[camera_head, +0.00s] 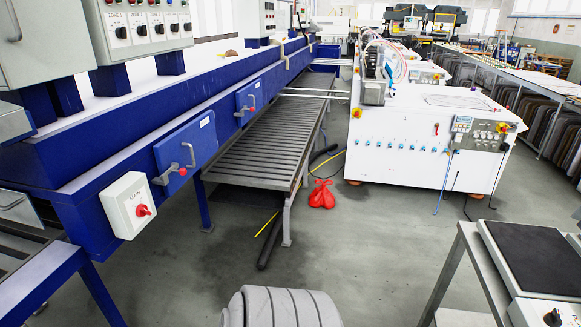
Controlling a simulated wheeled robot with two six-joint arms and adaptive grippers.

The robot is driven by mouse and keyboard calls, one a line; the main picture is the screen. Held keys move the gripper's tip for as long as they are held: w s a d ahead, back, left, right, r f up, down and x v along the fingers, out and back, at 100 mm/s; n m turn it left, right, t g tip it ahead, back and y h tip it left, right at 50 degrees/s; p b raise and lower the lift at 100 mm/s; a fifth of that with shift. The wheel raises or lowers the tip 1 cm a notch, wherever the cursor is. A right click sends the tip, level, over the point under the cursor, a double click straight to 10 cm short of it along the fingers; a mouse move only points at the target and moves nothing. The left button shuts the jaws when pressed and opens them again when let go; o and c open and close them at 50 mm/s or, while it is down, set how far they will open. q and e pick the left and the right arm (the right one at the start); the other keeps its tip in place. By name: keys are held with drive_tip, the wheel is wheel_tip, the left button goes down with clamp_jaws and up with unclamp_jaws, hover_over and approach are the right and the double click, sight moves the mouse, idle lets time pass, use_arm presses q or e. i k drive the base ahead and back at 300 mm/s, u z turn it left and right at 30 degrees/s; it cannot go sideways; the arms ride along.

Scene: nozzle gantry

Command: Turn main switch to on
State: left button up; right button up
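The main switch is a white box (128,204) marked MAIN, on the blue side of the long machine at the left. Its red knob (143,210) sits on the lower right of the box face; its exact setting is too small to tell. Neither of my grippers is in view, and nothing touches the switch.
Blue doors with handles (184,146) are beside and above the switch. A slatted roller table (268,137) stands behind it. A white machine (425,138) stands at the back right, a black-topped bench (535,255) at the front right. Grey floor between them is mostly clear.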

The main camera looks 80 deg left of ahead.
sight(142, 209)
drive_tip(key=u, duration=2.2)
drive_tip(key=i, duration=3)
drive_tip(key=u, duration=1.8)
